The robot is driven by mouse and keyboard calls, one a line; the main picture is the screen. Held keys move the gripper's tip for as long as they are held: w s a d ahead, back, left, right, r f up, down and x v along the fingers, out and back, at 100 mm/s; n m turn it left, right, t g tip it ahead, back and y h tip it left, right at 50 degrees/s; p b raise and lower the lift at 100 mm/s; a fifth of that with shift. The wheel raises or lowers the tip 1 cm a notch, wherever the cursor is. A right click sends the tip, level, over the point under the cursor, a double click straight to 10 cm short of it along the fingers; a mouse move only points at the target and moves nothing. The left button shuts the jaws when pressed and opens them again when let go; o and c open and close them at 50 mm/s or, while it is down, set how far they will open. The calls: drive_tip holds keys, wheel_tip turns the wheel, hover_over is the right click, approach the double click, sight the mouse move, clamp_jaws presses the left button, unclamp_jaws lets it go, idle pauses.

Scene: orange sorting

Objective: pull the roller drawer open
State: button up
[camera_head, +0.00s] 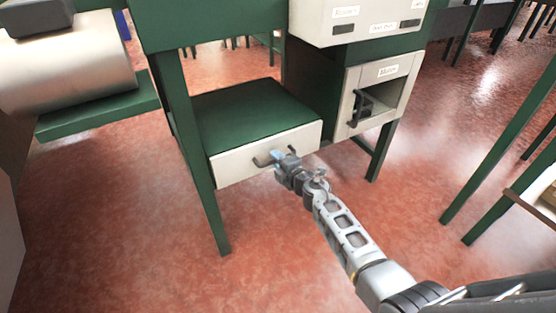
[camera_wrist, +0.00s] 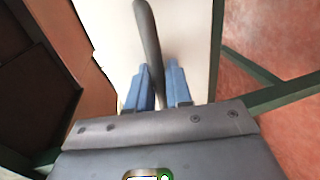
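A wide drawer with a cream front (camera_head: 235,165) sits low in the green bench, under a green top panel. Its front looks about level with the panel's front edge. I see no label on it. Its dark bar handle (camera_head: 262,162) runs along the front, and my gripper (camera_head: 279,157) is at the handle's right part. In the wrist view, the handle (camera_wrist: 147,35) passes between the two blue fingers of my gripper (camera_wrist: 159,88). They stand close together on either side of it and look shut on it. The handle's lower end is hidden between the fingers.
A cream cubby (camera_head: 385,72) with a dark handle and a label stands to the right. A labelled cream box (camera_head: 355,22) is above. A green bench leg (camera_head: 200,170) stands left of the drawer. The red floor (camera_head: 270,250) in front is clear.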

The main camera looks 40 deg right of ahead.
clamp_jaws()
drive_tip(key=s+f+p+v, duration=0.1)
drive_tip(key=f+p+v, duration=0.2)
drive_tip(key=v, duration=1.8)
drive_tip(key=shift+a+f, duration=0.25)
drive_tip(key=shift+f, duration=0.5)
drive_tip(key=shift+o, duration=2.3)
unclamp_jaws()
drive_tip(key=shift+s, duration=0.1)
drive_tip(key=v, duration=0.7)
drive_tip(key=shift+s, duration=0.35)
